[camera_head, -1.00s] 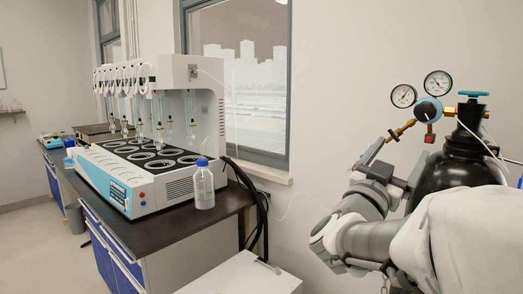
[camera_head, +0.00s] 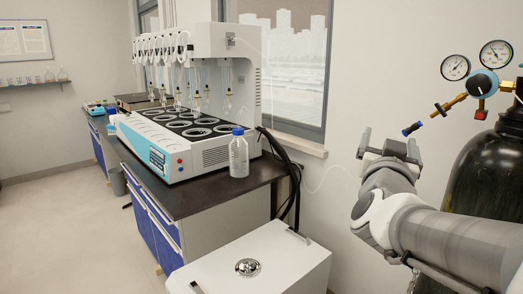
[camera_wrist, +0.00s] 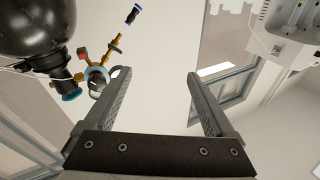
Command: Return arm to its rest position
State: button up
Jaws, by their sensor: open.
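My gripper (camera_head: 388,143) is at the right of the head view, in front of the bare wall and left of the gas cylinder. It is open and empty. Its two fingers also show well apart in the wrist view (camera_wrist: 160,88), with nothing between them but plain wall. My arm reaches in from the right edge of the head view. The gripper looks apart from the regulator (camera_head: 483,83) and its brass fitting.
A dark gas cylinder (camera_head: 487,175) stands at the right, partly hidden by my arm. A multi-position distiller (camera_head: 185,145) and a blue-capped bottle (camera_head: 239,157) stand on the dark bench (camera_head: 195,198). A white box unit (camera_head: 290,265) stands in front. Floor at left is clear.

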jog(key=s+a+f+n+g+y, duration=0.5)
jog(key=s+a+f+n+y, duration=0.1)
jog(key=a+f+y, duration=0.4)
jog(key=s+f+g+h, duration=0.1)
jog(key=s+f+g, duration=0.7)
jog(key=s, duration=0.6)
notch_tip(320, 180, up, 14)
jog(key=t+p, duration=0.1)
jog(key=p, duration=1.4)
jog(key=shift+s+n+p, duration=0.3)
jog(key=shift+s+n, duration=0.1)
